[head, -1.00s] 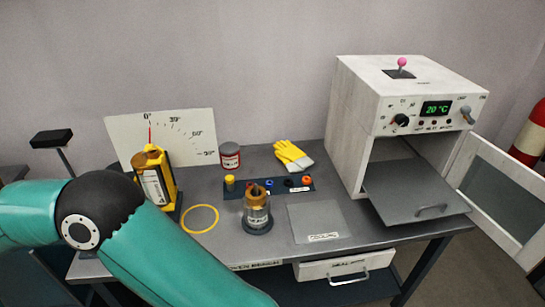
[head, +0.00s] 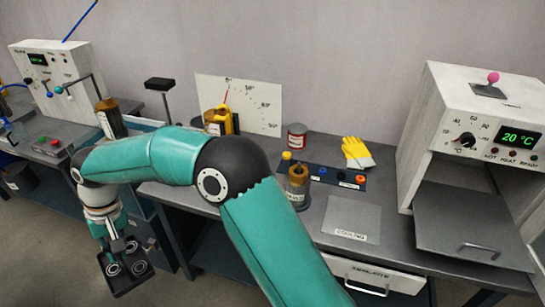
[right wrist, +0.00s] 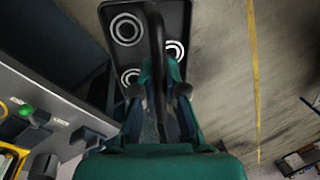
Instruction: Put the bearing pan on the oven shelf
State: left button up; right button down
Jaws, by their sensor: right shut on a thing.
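The bearing pan (head: 140,279) is a dark tray with several pale bearing rings in it. My right gripper (head: 116,247) is shut on its handle and holds it in the air at the lower left, off the bench's left end. In the right wrist view the pan (right wrist: 120,55) lies beyond the gripper (right wrist: 165,92), with its dark handle (right wrist: 154,40) running between the fingers. The oven (head: 440,120) stands at the far right. My left gripper is out of view.
My right arm crosses the bench (head: 390,185). A brass part (head: 297,185), a red tin (head: 297,137), yellow gloves (head: 356,152) and a cooling plate (head: 352,218) are on it. Another bench with a white control box (head: 60,85) stands at the left.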

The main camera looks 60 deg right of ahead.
aim_at(475, 219)
jog(key=k, duration=1.85)
